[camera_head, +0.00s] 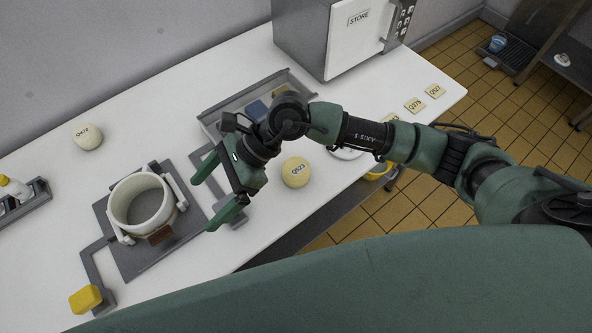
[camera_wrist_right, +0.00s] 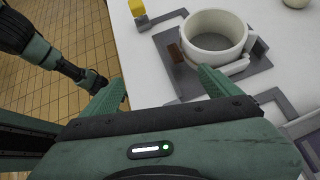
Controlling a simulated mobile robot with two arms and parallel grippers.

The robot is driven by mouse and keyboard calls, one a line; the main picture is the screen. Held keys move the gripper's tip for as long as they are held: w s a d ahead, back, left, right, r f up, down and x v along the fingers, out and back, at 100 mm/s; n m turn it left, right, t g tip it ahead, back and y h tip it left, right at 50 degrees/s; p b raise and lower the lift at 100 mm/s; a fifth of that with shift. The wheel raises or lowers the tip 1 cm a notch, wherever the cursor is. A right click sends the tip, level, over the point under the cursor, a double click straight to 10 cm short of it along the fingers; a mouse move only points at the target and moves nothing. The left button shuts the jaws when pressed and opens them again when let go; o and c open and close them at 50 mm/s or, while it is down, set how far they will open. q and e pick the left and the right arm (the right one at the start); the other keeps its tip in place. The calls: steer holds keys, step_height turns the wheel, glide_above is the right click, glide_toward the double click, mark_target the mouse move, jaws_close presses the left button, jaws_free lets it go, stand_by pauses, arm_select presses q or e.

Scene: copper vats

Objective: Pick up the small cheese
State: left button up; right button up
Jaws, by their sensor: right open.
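Two pale round cheeses lie on the white counter. One, marked Q523 (camera_head: 296,173), is just right of my right gripper. The other, marked Q472 (camera_head: 88,137), is at the far left near the wall; I cannot tell which is smaller. My right gripper (camera_head: 202,205) is open and empty above the counter, with its fingers pointing left toward the white pot (camera_head: 122,208). It touches neither cheese. My left gripper is out of the head view; my other arm (camera_wrist_right: 45,50) shows at the left of the right wrist view, its jaws unclear.
The pot stands on a grey plate (camera_head: 150,252). A yellow block (camera_head: 86,299) is at the front left, a bottle rack (camera_head: 24,205) at the left edge. Behind my right arm are a grey tray (camera_head: 213,116) and a box marked STORE (camera_head: 350,45). Counter between Q472 and the tray is clear.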

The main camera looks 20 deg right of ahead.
steer(key=w+d+f+n+t+h, duration=0.1)
steer(key=w+d+f+h, duration=0.2)
steer(key=d, duration=0.3)
steer(key=w+d+f+n+h, duration=0.1)
steer(key=w+d+f+h, duration=0.15)
steer(key=d, duration=0.35)
steer(key=h, duration=0.5)
glide_above(296, 166)
steer(key=shift+a+f+n+t, duration=0.1)
steer(key=shift+f+n+t, duration=0.3)
steer(key=shift+f, duration=0.4)
step_height(296, 166, down, 7)
steer(key=p, duration=0.3)
steer(key=shift+s, duration=0.1)
steer(key=shift+f, duration=0.25)
steer(key=c, duration=1.7)
steer(key=shift+r, duration=0.15)
steer(key=shift+c, duration=0.2)
